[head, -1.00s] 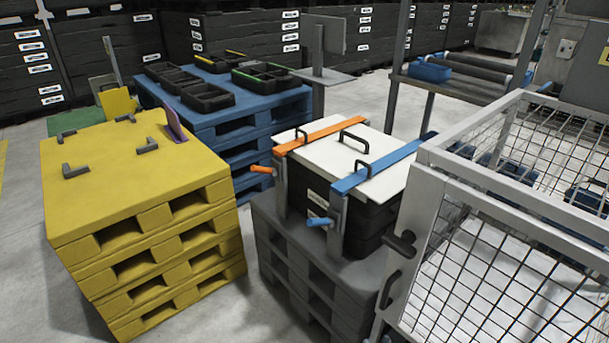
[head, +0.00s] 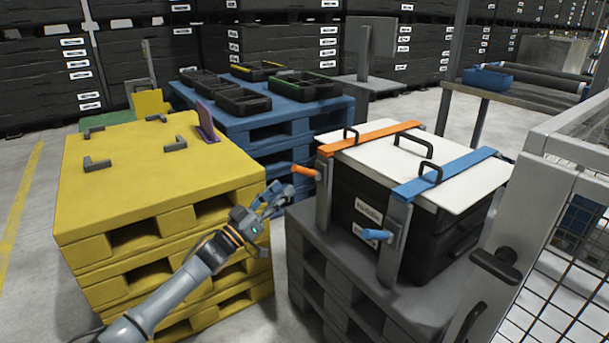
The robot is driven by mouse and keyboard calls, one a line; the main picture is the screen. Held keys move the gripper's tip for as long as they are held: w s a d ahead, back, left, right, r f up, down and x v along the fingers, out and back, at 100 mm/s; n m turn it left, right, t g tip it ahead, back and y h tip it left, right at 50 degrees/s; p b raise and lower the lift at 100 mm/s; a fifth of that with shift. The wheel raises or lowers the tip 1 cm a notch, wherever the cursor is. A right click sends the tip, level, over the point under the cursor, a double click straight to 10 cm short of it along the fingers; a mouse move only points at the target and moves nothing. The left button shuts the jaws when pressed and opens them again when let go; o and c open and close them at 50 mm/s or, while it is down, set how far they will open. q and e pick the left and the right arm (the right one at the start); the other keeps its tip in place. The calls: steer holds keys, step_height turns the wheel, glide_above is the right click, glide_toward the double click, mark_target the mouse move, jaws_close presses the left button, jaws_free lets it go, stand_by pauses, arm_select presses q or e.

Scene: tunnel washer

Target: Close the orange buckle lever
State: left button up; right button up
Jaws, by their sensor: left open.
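The orange buckle lever (head: 306,171) sticks out to the left from a grey upright bracket at the front left of the strapped black box (head: 362,207). An orange strap (head: 370,138) runs from that bracket across the white lid (head: 400,165). A blue lever (head: 376,234) and a blue strap (head: 443,174) sit on the same box, nearer me. My left gripper (head: 277,194) is open and empty, just left of and slightly below the orange lever, apart from it. My right gripper is not in view.
The box stands on grey pallets (head: 317,249). Yellow stacked pallets (head: 100,213) stand close behind my left arm. Blue pallets (head: 262,128) with black trays are behind. A grey mesh cage (head: 566,150) with a black handle closes off the right side.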

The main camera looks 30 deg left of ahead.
mark_target(301, 170)
arm_select(q)
steer(key=b+x, duration=0.2)
steer(key=x, duration=0.7)
steer(key=shift+a, duration=0.1)
steer(key=shift+c, duration=0.3)
jaws_close()
